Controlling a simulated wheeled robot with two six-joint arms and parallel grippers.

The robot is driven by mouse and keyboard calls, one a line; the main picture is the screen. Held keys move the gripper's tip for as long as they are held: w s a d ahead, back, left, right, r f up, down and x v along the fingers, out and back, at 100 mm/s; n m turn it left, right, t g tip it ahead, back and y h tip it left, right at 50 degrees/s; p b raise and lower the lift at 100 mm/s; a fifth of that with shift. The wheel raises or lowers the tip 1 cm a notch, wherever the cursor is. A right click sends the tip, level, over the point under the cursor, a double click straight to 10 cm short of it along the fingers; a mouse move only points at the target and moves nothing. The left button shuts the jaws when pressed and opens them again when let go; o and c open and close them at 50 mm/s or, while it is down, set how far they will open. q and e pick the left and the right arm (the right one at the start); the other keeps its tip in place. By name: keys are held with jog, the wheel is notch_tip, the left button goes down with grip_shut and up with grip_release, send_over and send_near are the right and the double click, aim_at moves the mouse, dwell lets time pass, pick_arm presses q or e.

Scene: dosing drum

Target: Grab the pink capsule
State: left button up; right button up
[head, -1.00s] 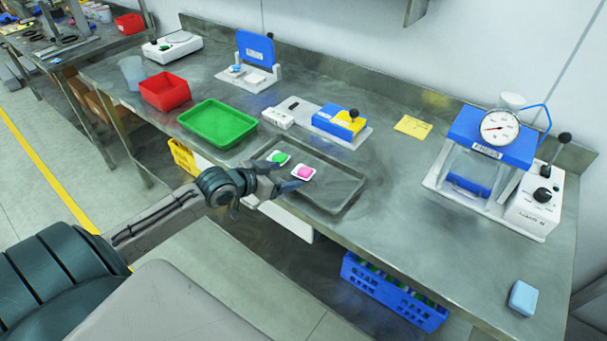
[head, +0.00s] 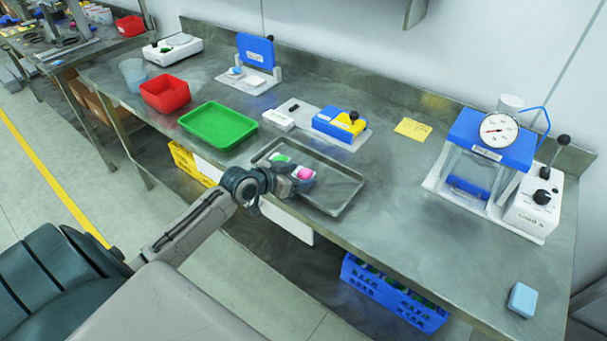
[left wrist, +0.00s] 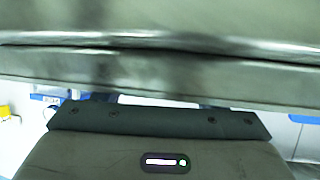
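The pink capsule (head: 305,173) sits on a small white piece in the grey metal tray (head: 345,196) near the bench's front edge. A green capsule (head: 281,158) on a similar white piece lies just to its upper left. My left gripper (head: 299,178) comes in from the left, low over the tray, with its fingertips at the pink capsule and partly covering its white piece. Whether the fingers touch or grip it cannot be made out. The left wrist view shows my gripper's housing and blurred grey metal; no capsule shows there. My right gripper is not in view.
A green tray (head: 219,125) and a red bin (head: 166,92) stand left of the metal tray. A blue and yellow device (head: 340,124) is behind it, and a gauge press (head: 485,150) stands at right. The bench between tray and press is clear.

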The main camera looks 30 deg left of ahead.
pick_arm(q)
jog(key=c, duration=0.7)
jog(key=shift+r, duration=0.1)
jog(key=shift+c, duration=0.2)
